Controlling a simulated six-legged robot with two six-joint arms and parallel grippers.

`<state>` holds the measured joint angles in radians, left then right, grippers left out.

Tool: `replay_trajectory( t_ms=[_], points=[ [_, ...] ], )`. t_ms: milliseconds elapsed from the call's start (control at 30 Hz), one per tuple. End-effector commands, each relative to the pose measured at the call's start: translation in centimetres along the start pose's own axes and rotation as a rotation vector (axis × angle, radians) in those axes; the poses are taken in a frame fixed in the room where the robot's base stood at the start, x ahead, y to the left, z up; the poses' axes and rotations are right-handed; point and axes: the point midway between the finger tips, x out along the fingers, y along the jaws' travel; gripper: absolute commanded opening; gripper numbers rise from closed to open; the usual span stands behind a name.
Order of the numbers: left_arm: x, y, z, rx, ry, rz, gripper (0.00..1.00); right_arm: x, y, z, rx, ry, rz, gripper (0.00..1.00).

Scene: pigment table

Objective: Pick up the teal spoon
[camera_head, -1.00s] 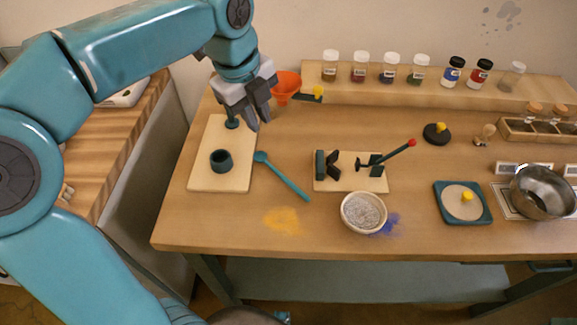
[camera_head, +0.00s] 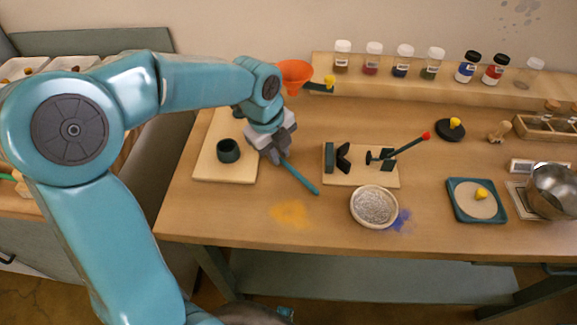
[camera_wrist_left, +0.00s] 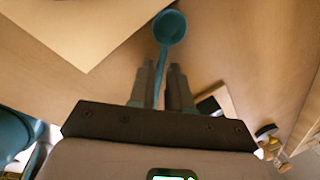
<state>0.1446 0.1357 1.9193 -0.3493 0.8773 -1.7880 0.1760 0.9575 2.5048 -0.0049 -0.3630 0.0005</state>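The teal spoon (camera_head: 301,178) lies on the wooden table, its handle running toward the front right. In the wrist view the teal spoon's round bowl (camera_wrist_left: 170,27) is past the fingertips and its handle runs back between the fingers. My left gripper (camera_head: 279,159) is low over the bowl end of the spoon and hides the bowl in the head view. The left wrist view shows my left gripper (camera_wrist_left: 160,72) with its fingers a little apart, one on each side of the handle, with a narrow gap. My right gripper is not in view.
A pale board (camera_head: 212,172) with a dark teal cup (camera_head: 228,150) is left of the gripper. A second board (camera_head: 385,180) with dark stands is to the right. A bowl of grey powder (camera_head: 374,206) and an orange powder patch (camera_head: 291,213) lie nearer the front. An orange funnel (camera_head: 295,74) stands behind.

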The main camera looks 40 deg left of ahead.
Motion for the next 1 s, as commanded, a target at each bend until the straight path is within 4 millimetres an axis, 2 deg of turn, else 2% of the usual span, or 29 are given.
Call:
replay_trajectory(
  t_ms=[100,300,367,800,1000],
  points=[
    [0.8,-0.1,0.0,-0.001,0.000,0.000,0.18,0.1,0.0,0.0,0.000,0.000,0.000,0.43],
    [0.8,-0.1,0.0,0.000,0.000,-0.001,0.18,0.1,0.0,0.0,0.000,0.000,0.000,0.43],
    [0.8,-0.1,0.0,0.000,0.000,-0.001,0.00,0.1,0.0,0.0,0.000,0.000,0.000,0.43],
    [0.6,-0.1,0.1,0.000,-0.001,-0.001,0.00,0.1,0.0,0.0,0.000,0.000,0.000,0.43],
    [-1.1,-0.5,0.1,0.000,-0.002,-0.003,0.00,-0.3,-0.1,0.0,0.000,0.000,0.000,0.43]
  ],
)
